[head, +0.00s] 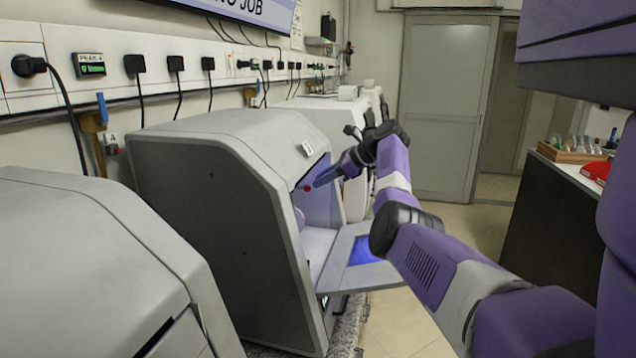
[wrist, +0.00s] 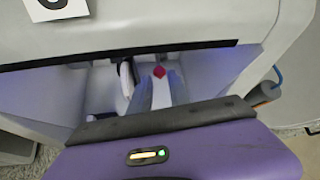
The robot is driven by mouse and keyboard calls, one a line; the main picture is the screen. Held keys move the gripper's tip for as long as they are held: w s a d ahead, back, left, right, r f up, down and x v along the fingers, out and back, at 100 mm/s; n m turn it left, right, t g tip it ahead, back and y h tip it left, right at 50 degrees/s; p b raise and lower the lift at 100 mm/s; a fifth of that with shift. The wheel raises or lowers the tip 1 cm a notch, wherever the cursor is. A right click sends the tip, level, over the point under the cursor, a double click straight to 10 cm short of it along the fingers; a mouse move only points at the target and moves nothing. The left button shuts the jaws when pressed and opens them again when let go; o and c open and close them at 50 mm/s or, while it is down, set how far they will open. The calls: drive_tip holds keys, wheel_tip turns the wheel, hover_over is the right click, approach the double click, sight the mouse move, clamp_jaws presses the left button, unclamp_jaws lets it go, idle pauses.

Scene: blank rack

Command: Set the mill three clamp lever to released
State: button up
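The grey mill (head: 215,165) stands open at its front, with a small number tag (head: 307,148) too small to read. The tag's lower part also shows in the wrist view (wrist: 57,8). A red knob (head: 307,187) is inside the opening; it shows in the wrist view (wrist: 159,72) above a pale upright piece, beside a dark curved part (wrist: 126,78). I cannot tell the clamp lever's position. My gripper (head: 318,181) points into the opening, its tip close to the knob; contact is unclear. Its finger gap cannot be made out.
A lowered front panel with a blue screen (head: 368,250) juts out below the opening. Another grey machine (head: 90,255) stands at the near left, and a white one (head: 330,118) beyond. A dark counter (head: 560,215) is at right. Floor (head: 460,230) is clear between.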

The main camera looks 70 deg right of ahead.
drive_tip(key=s+f, duration=0.1)
drive_tip(key=s+f+b, duration=0.1)
drive_tip(key=f, duration=0.1)
drive_tip(key=s+f+b, duration=0.1)
drive_tip(key=shift+s+d+f, duration=0.25)
drive_tip(key=shift+s+f, duration=0.1)
drive_tip(key=shift+s, duration=0.05)
clamp_jaws()
drive_tip(key=s+a+r+m+t+y+b, duration=0.1)
drive_tip(key=a+r+t+y+b, duration=0.15)
drive_tip(key=a+r, duration=0.35)
drive_tip(key=shift+h, duration=0.35)
drive_tip(key=x, duration=0.3)
drive_tip(key=p+x, duration=0.1)
drive_tip(key=x, duration=0.3)
drive_tip(key=f+p+x, duration=0.1)
drive_tip(key=x, duration=0.2)
drive_tip(key=shift+s+a+f, duration=0.1)
drive_tip(key=shift+a, duration=0.2)
